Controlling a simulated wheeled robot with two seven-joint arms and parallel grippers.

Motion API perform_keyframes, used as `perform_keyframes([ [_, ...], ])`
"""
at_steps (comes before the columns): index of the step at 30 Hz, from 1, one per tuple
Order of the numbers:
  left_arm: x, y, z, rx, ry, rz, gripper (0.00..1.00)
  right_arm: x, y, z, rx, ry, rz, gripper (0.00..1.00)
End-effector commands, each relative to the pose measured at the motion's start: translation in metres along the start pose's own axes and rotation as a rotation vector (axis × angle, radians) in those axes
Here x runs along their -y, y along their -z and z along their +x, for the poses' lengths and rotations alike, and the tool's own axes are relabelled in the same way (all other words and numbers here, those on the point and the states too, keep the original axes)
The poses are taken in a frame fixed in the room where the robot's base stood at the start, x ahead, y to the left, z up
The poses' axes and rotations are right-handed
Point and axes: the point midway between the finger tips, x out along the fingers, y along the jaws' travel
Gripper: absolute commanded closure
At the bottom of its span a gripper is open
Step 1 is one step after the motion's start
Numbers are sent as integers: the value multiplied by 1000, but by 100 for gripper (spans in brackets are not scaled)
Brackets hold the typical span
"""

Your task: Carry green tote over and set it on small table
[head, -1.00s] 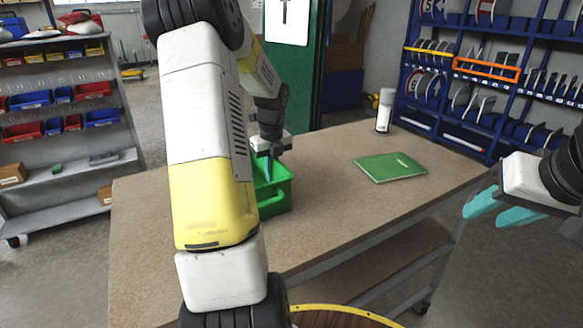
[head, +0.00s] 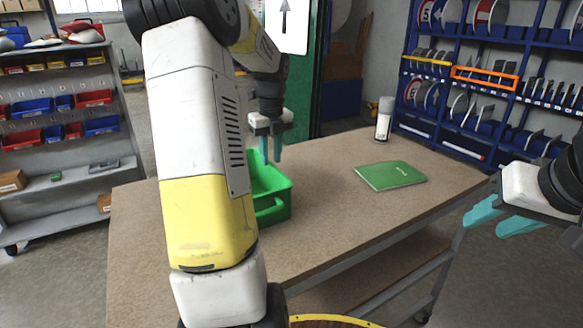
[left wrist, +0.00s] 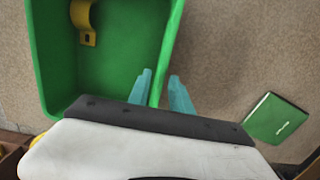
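The green tote (head: 273,208) stands on the brown worktable (head: 335,222), partly hidden behind my left arm. My left gripper (head: 271,156) is open and empty, pointing down just above the tote's right wall. In the left wrist view, the open fingers (left wrist: 161,92) straddle the line of one wall of the tote (left wrist: 100,70); a yellow curved piece (left wrist: 86,24) lies inside it. My right gripper (head: 496,222) is open and empty off the worktable's right edge. I cannot tell whether any surface in view is the small table.
A green book (head: 390,175) lies flat on the worktable, with a white-and-black canister (head: 384,118) behind it. A blue rack of road signs (head: 480,85) stands at the back right. A grey shelf with bins (head: 60,150) stands at left. The worktable's front middle is clear.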

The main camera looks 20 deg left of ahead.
Motion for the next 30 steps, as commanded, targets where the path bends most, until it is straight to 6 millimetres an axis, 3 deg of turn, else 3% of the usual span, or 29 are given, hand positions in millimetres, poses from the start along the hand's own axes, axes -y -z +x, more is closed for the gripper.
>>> perform_keyframes([
  [7,1,2,-27,3,2,-10,75,0,0,0,0,0,0,61],
  [11,4,22,-46,25,27,-136,75,0,0,0,0,0,0,61],
  [14,6,56,-68,46,77,-356,75,0,0,0,0,0,0,61],
  [21,-8,156,-108,-13,273,-1064,75,0,0,0,0,0,0,61],
  [27,-31,231,-115,-227,407,-1638,75,0,0,0,0,0,0,61],
  [30,-41,258,-112,-355,430,-1862,75,0,0,0,0,0,0,61],
])
